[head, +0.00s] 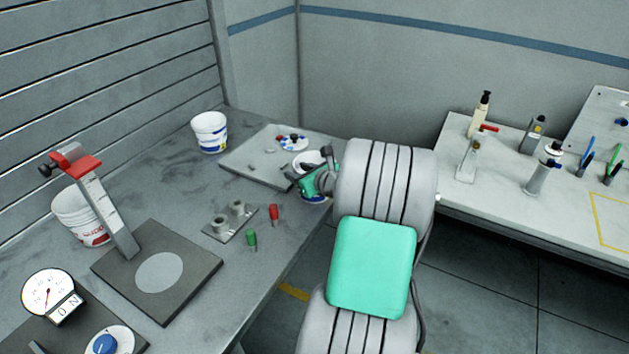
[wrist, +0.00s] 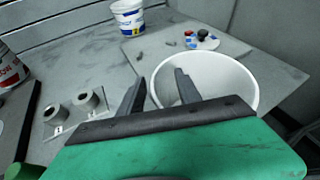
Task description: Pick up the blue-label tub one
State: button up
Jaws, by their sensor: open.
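A white tub with a blue and yellow label (head: 210,133) stands upright at the back left of the near table; it also shows at the top of the wrist view (wrist: 128,18). A second white tub (head: 305,158), open at the top, stands by the table's right edge under my gripper (head: 309,168). A bit of blue shows low on it; most of its side is hidden by my gripper. In the wrist view my open fingers (wrist: 160,76) are at this tub's left rim (wrist: 152,92), apparently one on each side; contact cannot be told. A red-label tub (head: 78,214) stands at left.
A grey board (head: 240,160) with a disc of coloured knobs (head: 292,142) lies behind the second tub. A two-post block (head: 230,219), a red peg (head: 273,214) and a green peg (head: 251,240) stand nearby. A red-handled press (head: 115,220) is at left. Bottles stand on the right table (head: 500,180).

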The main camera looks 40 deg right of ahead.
jog(key=shift+w+f, duration=0.1)
jog(key=shift+w, duration=0.15)
jog(key=shift+s, duration=0.1)
grip_shut()
dwell(1.2)
